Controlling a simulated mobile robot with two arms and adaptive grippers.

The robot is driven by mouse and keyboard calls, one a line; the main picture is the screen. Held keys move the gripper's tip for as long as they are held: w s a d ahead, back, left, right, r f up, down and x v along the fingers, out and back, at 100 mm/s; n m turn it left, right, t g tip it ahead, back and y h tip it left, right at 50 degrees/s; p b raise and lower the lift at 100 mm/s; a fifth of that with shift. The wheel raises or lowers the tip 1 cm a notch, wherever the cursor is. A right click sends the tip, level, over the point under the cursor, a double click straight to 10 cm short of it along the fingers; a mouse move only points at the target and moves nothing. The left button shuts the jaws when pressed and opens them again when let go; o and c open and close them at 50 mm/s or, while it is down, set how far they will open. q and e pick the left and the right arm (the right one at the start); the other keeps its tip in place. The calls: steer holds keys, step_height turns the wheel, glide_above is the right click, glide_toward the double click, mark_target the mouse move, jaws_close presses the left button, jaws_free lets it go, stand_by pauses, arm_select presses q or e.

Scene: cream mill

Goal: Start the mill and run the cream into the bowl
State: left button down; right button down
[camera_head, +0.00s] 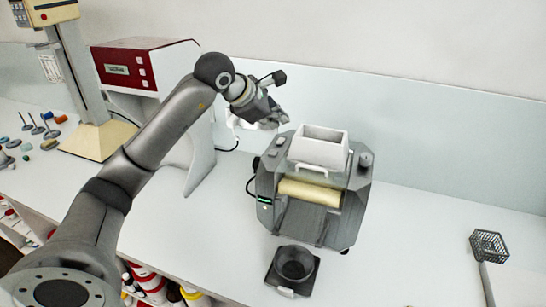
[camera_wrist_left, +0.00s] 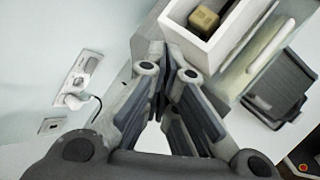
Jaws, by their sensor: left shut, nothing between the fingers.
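The grey mill (camera_head: 270,185) stands on the white bench with a white hopper (camera_head: 320,150) on top and a pale yellow roller (camera_head: 309,193) at its front. A small green display glows on its left front. The hopper also shows in the left wrist view (camera_wrist_left: 228,42), with a yellowish block (camera_wrist_left: 203,20) inside. The dark bowl (camera_head: 294,264) sits on a black base in front of the mill. My left gripper (camera_head: 281,120) is shut and empty, above the mill's back left corner; its fingers show in the left wrist view (camera_wrist_left: 172,72). My right gripper is out of view.
A red and white machine (camera_head: 150,65) and a column stand (camera_head: 98,140) are at the left, with small tools near them. A black wire basket (camera_head: 489,245) is at the right. A wall socket (camera_wrist_left: 80,80) is behind the mill. The bench between mill and basket is clear.

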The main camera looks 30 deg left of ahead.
mark_target(276, 154)
arm_select(q)
step_height(276, 154, down, 6)
steer(key=b, duration=0.4)
stand_by(0.5)
steer(key=shift+f, duration=0.1)
stand_by(0.6)
steer(key=shift+f+b, duration=0.35)
steer(key=shift+b, duration=0.05)
steer(key=shift+f+b, duration=0.4)
stand_by(0.6)
steer(key=shift+r+p, duration=0.6)
steer(key=shift+r, duration=0.2)
